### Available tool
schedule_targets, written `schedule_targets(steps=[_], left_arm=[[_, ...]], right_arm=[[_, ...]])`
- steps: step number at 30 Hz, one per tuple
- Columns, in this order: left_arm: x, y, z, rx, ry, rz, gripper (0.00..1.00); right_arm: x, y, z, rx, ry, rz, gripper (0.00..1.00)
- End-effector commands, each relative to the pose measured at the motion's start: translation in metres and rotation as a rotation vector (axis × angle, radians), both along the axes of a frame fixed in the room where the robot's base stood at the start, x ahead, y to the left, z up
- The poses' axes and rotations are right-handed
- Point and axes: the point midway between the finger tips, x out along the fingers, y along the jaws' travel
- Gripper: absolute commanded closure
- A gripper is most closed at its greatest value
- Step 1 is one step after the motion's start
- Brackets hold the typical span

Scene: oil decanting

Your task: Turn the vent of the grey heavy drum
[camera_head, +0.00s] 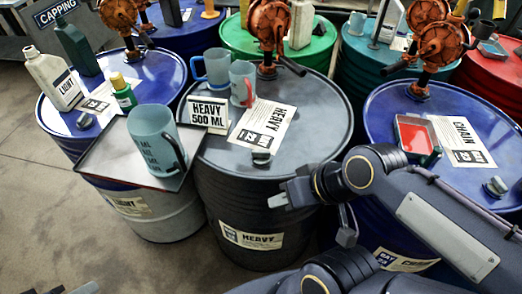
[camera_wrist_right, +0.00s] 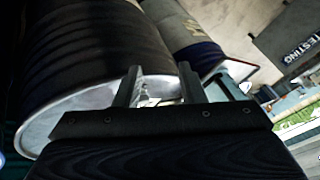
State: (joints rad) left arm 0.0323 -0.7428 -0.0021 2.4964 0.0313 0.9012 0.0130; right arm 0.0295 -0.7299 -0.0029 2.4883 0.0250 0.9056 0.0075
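The grey heavy drum (camera_head: 300,128) stands in the middle of the head view, with a black ribbed side and a HEAVY label. Its vent (camera_head: 261,157) is a small grey knob near the front of the lid. My right gripper (camera_head: 277,197) is beside the drum's front, to the right of and nearer than the vent, and apart from it. In the right wrist view its two fingers (camera_wrist_right: 158,88) stand apart with nothing held between them; the drum's dark side (camera_wrist_right: 90,60) is close by. Small dark parts at the bottom left edge may be my left gripper; its state is unclear.
A tray (camera_head: 100,160) with a blue-grey jug (camera_head: 155,140) overlaps the heavy drum's left side. On its lid are a HEAVY 500 ML sign (camera_head: 208,112), mugs, a card (camera_head: 262,125) and an orange pump (camera_head: 268,25). A blue drum (camera_head: 385,105) stands close on the right.

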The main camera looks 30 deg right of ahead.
Motion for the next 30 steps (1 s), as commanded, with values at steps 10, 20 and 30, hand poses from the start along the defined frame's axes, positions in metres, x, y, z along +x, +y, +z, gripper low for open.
schedule_targets(steps=[10, 20, 30], left_arm=[[0.0, 0.0, 0.044, 0.0, 0.0, 0.0, 0.64], [0.0, 0.0, 0.085, 0.0, 0.0, 0.0, 0.64], [0.0, 0.0, 0.098, 0.0, 0.0, 0.0, 0.64]], right_arm=[[0.065, -0.023, 0.038, -0.272, 0.22, 0.409, 0.64], [0.162, -0.027, 0.03, -0.606, 0.492, 0.921, 0.64], [0.2, -0.021, 0.008, -0.752, 0.62, 1.141, 0.64]])
